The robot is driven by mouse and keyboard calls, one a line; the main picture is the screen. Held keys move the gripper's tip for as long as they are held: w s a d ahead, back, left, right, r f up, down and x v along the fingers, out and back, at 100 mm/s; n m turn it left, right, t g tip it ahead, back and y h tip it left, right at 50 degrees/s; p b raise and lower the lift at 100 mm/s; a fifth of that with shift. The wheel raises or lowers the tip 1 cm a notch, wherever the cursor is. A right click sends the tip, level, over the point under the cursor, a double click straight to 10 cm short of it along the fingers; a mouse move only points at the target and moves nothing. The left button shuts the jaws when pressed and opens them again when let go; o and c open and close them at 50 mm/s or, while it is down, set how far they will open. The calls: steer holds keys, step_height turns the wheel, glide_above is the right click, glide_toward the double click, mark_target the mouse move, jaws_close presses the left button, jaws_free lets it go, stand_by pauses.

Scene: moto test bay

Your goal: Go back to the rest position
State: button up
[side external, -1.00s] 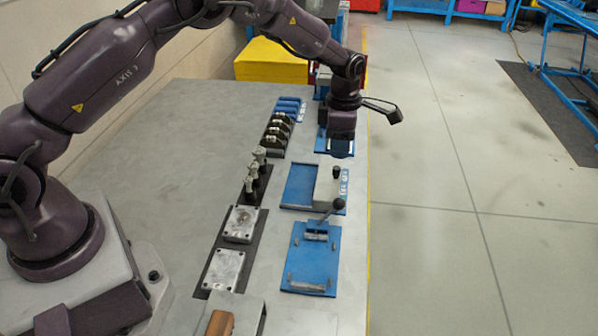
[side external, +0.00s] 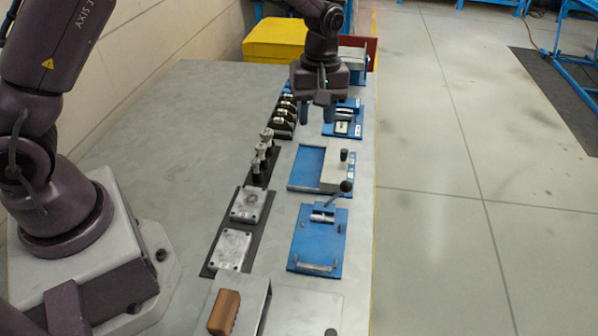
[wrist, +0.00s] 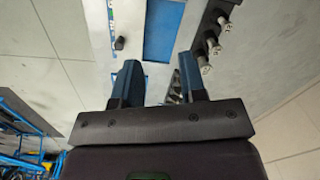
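My gripper (side external: 317,108) hangs above the far part of the bench, fingers pointing down, near the dark holder and the far blue fixture. In the wrist view its two blue fingers stand apart with a clear gap between them (wrist: 160,76), so it is open and empty. Most of my upper arm is outside the side view.
The metal bench (side external: 150,130) carries a blue fixture with a black knob (side external: 310,168), a blue lever fixture (side external: 318,240), upright metal parts (side external: 264,150), square metal plates (side external: 248,205) and a brown block (side external: 224,312). A yellow box (side external: 273,40) stands behind. The bench's left side is clear.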

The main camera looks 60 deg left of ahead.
steer(key=s+r+m+t, duration=0.3)
steer(key=s+r+m, duration=0.3)
steer(key=s+r, duration=0.3)
steer(key=s+r+m+t, duration=0.3)
steer(key=s+r+m, duration=0.4)
steer(key=s, duration=0.8)
steer(key=shift+a+r, duration=0.25)
steer(key=shift+r, duration=0.7)
